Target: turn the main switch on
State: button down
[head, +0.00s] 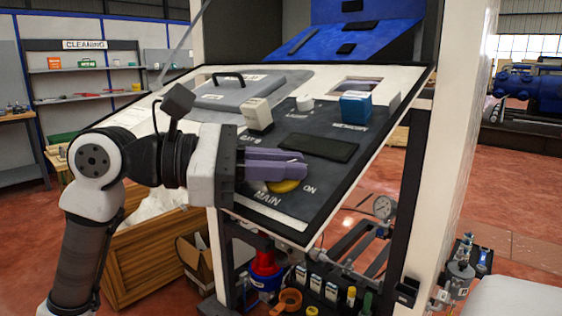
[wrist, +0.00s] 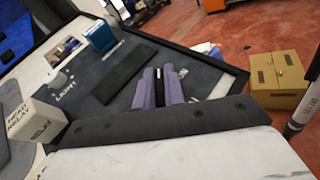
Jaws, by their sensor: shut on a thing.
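The main switch (head: 287,186) is a yellow round part on the dark sloped panel (head: 325,180), between the labels MAIN and ON. My gripper (head: 302,165) reaches it from the left, and its purple fingers cover the top of the switch. The fingers are shut on the switch. Which way its handle points is hidden by them. In the wrist view the fingers (wrist: 160,88) lie close together over the panel, with a narrow dark strip between them. The yellow of the switch does not show there.
A black rectangle (head: 318,147) lies on the panel just beyond the fingers. A white relay block (head: 257,114), a blue block (head: 355,106) and a small white knob (head: 305,102) stand farther up. A cardboard box (wrist: 278,80) is on the floor beyond the panel.

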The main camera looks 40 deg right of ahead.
dwell(0.3)
jog(key=c, duration=1.5)
grip_release()
jog(key=b+v, duration=0.1)
jog(key=v, duration=1.3)
jog(key=shift+o, duration=0.3)
